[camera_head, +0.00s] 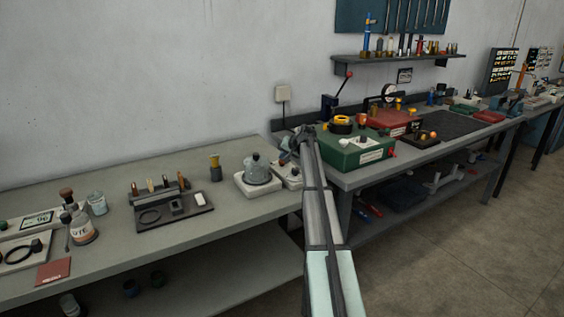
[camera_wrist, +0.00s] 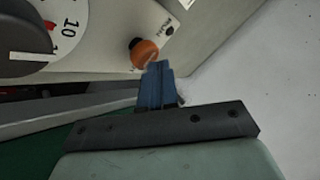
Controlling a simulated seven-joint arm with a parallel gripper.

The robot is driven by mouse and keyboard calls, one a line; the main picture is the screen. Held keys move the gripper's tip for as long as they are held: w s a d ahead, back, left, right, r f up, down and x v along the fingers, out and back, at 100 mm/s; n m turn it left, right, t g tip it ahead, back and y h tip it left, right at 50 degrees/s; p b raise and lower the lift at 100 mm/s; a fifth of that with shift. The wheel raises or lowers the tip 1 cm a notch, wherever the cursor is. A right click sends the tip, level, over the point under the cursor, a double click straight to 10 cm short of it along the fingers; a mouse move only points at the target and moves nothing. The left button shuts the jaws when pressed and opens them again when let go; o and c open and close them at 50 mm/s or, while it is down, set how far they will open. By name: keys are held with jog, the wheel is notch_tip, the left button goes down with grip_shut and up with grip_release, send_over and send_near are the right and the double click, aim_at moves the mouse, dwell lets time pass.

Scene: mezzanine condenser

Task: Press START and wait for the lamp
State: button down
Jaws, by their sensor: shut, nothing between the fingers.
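In the wrist view an orange button (camera_wrist: 144,52) with a dark collar sits on a pale panel (camera_wrist: 105,35), beside a small label (camera_wrist: 164,23) too blurred to read for certain. A large dial (camera_wrist: 35,30) marked 10 is at the upper left. My gripper (camera_wrist: 155,68) is shut and empty, its blue fingertips just below the button in the picture; I cannot tell whether they touch it. In the head view my gripper (camera_head: 298,138) is over a small pale unit (camera_head: 288,174), partly hidden by my arm. I cannot make out a lit lamp.
A glass vessel on a white base (camera_head: 258,184) stands left of the pale unit. A green case (camera_head: 358,154) stands on the right-hand bench. A dark tool tray (camera_head: 178,215) and a bottle (camera_head: 83,231) are farther left.

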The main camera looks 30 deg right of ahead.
jog(key=shift+f, duration=0.5)
dwell(0.4)
jog(key=shift+r, duration=1.1)
jog(key=shift+r, duration=2.55)
